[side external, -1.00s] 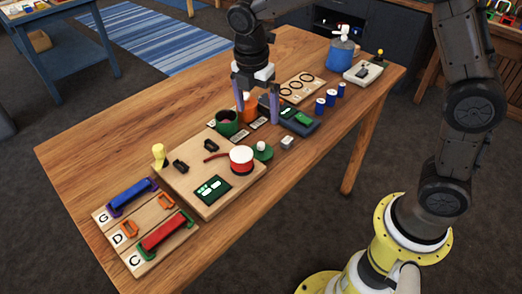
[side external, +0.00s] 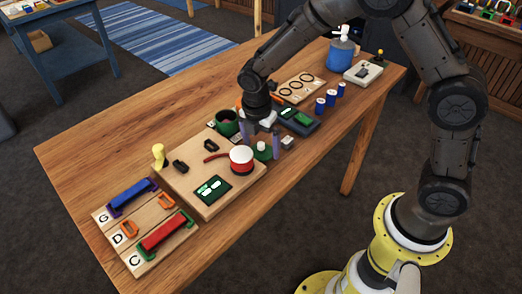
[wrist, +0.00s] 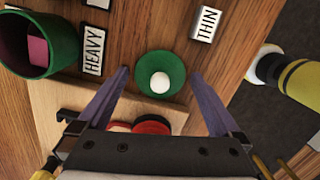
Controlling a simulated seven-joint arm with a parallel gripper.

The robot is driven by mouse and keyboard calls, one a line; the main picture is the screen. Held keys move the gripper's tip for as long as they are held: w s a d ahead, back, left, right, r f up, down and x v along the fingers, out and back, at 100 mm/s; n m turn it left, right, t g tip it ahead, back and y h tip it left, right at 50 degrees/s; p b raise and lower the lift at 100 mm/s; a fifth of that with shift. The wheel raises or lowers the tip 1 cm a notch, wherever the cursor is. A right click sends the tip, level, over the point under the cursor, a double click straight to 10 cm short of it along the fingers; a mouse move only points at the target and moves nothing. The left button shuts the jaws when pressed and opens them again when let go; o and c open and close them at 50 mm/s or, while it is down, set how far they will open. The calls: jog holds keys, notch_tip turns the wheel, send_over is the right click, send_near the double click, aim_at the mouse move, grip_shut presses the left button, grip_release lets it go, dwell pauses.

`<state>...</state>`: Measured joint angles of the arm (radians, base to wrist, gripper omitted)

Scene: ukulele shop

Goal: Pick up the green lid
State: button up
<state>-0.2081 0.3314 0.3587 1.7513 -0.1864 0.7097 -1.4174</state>
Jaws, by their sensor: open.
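The green lid (wrist: 168,67) is a round green disc with a white knob (wrist: 160,82) on top. In the wrist view it lies on the wooden table at the upper middle, beside the wooden board's edge. In the side view the lid (side external: 263,153) is partly hidden by my gripper. My gripper (wrist: 160,72) is open, with one purple finger on each side of the lid in the wrist view. In the side view my gripper (side external: 260,143) is low over the lid. Nothing is between the fingers except the lid below; I cannot tell whether they touch it.
A green cup (side external: 227,122) with something pink inside stands left of the lid. A red-and-white round container (side external: 241,159) stands on the wooden board (side external: 215,205). A small THIN block (wrist: 207,23) and a HEAVY label (wrist: 93,50) lie near the lid. Blue cylinders (side external: 331,98) stand to the right.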

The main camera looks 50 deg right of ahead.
jog(key=shift+f, duration=0.1)
jog(key=shift+c, duration=0.3)
jog(key=c, duration=1.1)
jog(key=shift+o, duration=0.2)
